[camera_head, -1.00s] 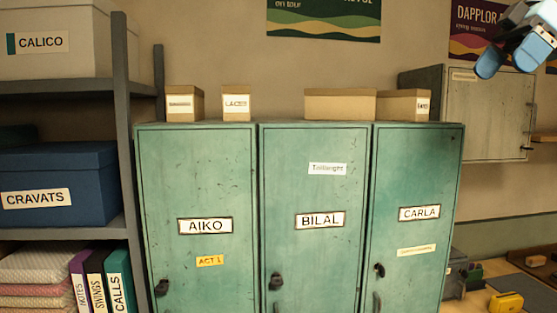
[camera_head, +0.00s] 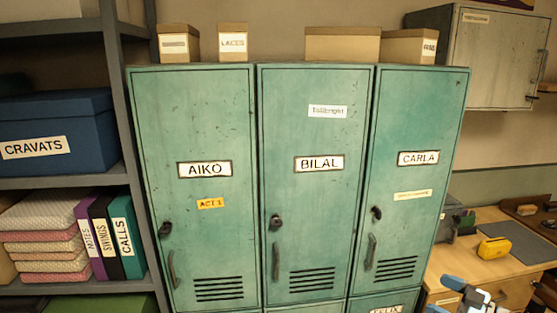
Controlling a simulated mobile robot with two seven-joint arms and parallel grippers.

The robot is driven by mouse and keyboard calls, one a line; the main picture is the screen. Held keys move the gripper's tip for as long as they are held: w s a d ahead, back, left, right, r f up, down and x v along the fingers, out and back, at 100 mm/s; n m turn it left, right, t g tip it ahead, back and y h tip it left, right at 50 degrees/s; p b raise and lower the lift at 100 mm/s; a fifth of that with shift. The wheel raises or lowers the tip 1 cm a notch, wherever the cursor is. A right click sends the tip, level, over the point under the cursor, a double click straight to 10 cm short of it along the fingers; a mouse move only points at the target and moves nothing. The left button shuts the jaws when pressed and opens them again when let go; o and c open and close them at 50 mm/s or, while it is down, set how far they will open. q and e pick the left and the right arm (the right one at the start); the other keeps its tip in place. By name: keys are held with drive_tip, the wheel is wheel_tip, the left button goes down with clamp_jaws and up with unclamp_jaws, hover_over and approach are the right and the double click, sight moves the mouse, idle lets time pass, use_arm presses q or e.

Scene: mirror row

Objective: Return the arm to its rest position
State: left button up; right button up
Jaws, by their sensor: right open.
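My right gripper (camera_head: 446,296) shows at the bottom right, with blue fingertips and white and dark parts. It is open, and nothing shows between its fingers. It appears in front of the wooden desk, to the right of the lockers, and the frame's lower edge cuts off the rest of the arm. My left gripper is out of view.
Green lockers labelled AIKO (camera_head: 206,240), BILAL (camera_head: 315,220) and CARLA (camera_head: 412,215) stand shut, with boxes on top. Shelves with a blue CRAVATS box (camera_head: 70,115) stand left. A wooden desk (camera_head: 480,222) with a yellow object (camera_head: 494,248) is at right.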

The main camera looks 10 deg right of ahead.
drive_tip(key=s+a+f+m+h, duration=0.3)
drive_tip(key=s+a+f, duration=0.3)
drive_tip(key=f, duration=0.4)
drive_tip(key=s+a+f+g+h, duration=0.1)
drive_tip(key=s+a+f, duration=0.2)
drive_tip(key=a, duration=0.5)
drive_tip(key=s+a+f+m+g+h, duration=0.1)
drive_tip(key=s+a+f, duration=0.3)
drive_tip(key=a, duration=0.5)
drive_tip(key=s+a+f+m+g+h, duration=0.1)
drive_tip(key=s+a+f, duration=0.3)
drive_tip(key=a, duration=0.4)
drive_tip(key=shift+s+a+f+g, duration=0.25)
drive_tip(key=shift+s+g, duration=0.25)
drive_tip(key=shift+s, duration=0.1)
